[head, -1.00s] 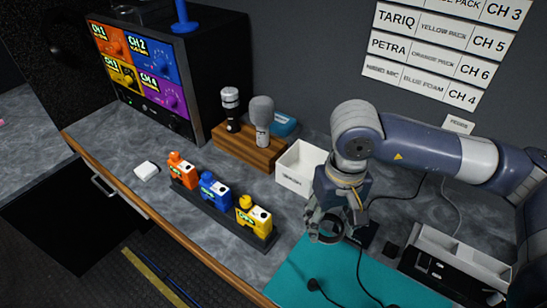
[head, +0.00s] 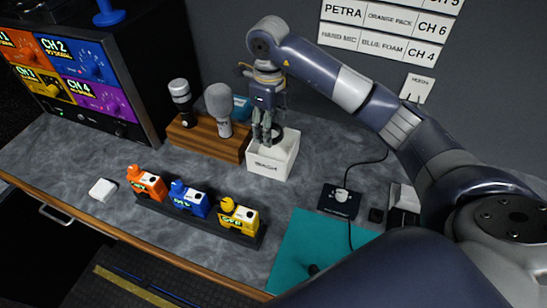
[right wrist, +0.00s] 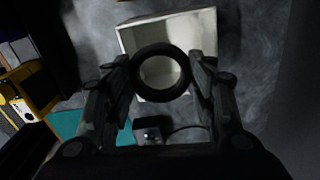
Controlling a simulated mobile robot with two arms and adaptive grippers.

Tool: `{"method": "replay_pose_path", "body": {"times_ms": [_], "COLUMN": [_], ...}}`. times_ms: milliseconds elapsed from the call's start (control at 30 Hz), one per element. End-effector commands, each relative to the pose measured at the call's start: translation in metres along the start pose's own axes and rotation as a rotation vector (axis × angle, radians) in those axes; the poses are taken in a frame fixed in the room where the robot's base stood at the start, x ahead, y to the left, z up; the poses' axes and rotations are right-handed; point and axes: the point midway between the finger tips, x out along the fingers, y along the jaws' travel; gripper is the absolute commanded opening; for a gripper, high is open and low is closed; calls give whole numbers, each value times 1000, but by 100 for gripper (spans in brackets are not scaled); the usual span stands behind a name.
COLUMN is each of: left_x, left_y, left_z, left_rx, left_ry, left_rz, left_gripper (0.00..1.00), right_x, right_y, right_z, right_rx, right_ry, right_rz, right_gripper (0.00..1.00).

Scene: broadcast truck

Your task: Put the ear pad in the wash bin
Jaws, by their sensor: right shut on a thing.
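The ear pad (right wrist: 161,49) is a black ring, held between the fingers of my right gripper (right wrist: 160,82) in the right wrist view. In the head view my right gripper (head: 268,137) points down at the white wash bin (head: 267,167), with its fingertips at about the height of the bin's opening. The pad shows there only as a small dark shape. In the right wrist view the pad overlaps the inside of the bin (right wrist: 128,40); I cannot tell its exact height over the floor of the bin. My left gripper is not in view.
A wooden stand (head: 208,141) with two microphones is just left of the bin. Orange, blue and yellow packs sit in a dark rack (head: 235,236) in front. A teal mat (head: 300,245) and a small black device (head: 339,201) lie to the right.

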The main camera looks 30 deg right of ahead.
Motion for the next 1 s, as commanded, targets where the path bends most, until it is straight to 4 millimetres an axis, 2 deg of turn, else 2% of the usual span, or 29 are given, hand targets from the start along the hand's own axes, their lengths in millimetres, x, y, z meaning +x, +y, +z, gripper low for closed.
{"method": "replay_pose_path", "body": {"times_ms": [100, 300, 600, 833, 1000], "left_x": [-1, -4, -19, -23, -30], "left_y": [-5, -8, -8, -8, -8], "left_z": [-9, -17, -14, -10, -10], "left_rx": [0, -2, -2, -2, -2], "left_ry": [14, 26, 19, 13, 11], "left_rz": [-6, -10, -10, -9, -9], "left_gripper": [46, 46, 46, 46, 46], "right_x": [7, 15, 64, 84, 108], "right_y": [-9, -16, -16, -16, -16], "right_z": [0, -1, -2, -1, -2], "right_rx": [210, 383, 400, 398, 398], "right_ry": [1, 2, 3, 2, 3], "right_rz": [2, 1, 1, 1, 1], "right_gripper": [39, 39, 39, 39, 39]}}
